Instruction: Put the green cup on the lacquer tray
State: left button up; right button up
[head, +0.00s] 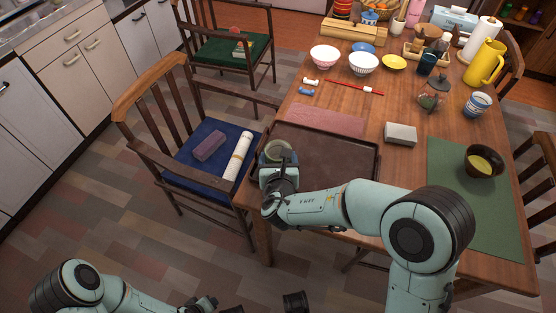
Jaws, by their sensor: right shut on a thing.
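The dark brown lacquer tray (335,152) lies on the near left part of the wooden table. The green cup (277,149) is at the tray's left edge, its round mouth facing up. My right gripper (279,162) is shut on the cup from the near side and hides its lower part. I cannot tell whether the cup touches the tray. My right arm covers the tray's near edge. My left gripper (205,304) is low at the bottom edge, away from the table, and its fingers are unclear.
A pink cloth (325,119) lies behind the tray, and a grey box (400,134) stands to its right. A green mat (480,210) holds a dark bowl (483,161). A chair with a blue cushion (205,172) stands left of the table. Bowls and a yellow pitcher (485,62) crowd the back.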

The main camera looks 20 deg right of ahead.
jog(key=o, duration=1)
jog(key=shift+f, duration=0.1)
pick_arm(q)
jog(key=shift+s+f, duration=0.2)
jog(key=shift+s, duration=0.1)
pick_arm(e)
jog(key=shift+r, duration=0.25)
jog(key=p+v, duration=0.2)
jog(key=v, duration=1)
jog(key=shift+s+f, duration=0.1)
pick_arm(q)
jog(key=shift+g+h, duration=0.3)
jog(key=s+d+r, duration=0.1)
jog(key=s+r, duration=0.1)
jog(key=r, duration=0.1)
jog(key=shift+s+d, duration=0.1)
jog(key=shift+d, duration=0.25)
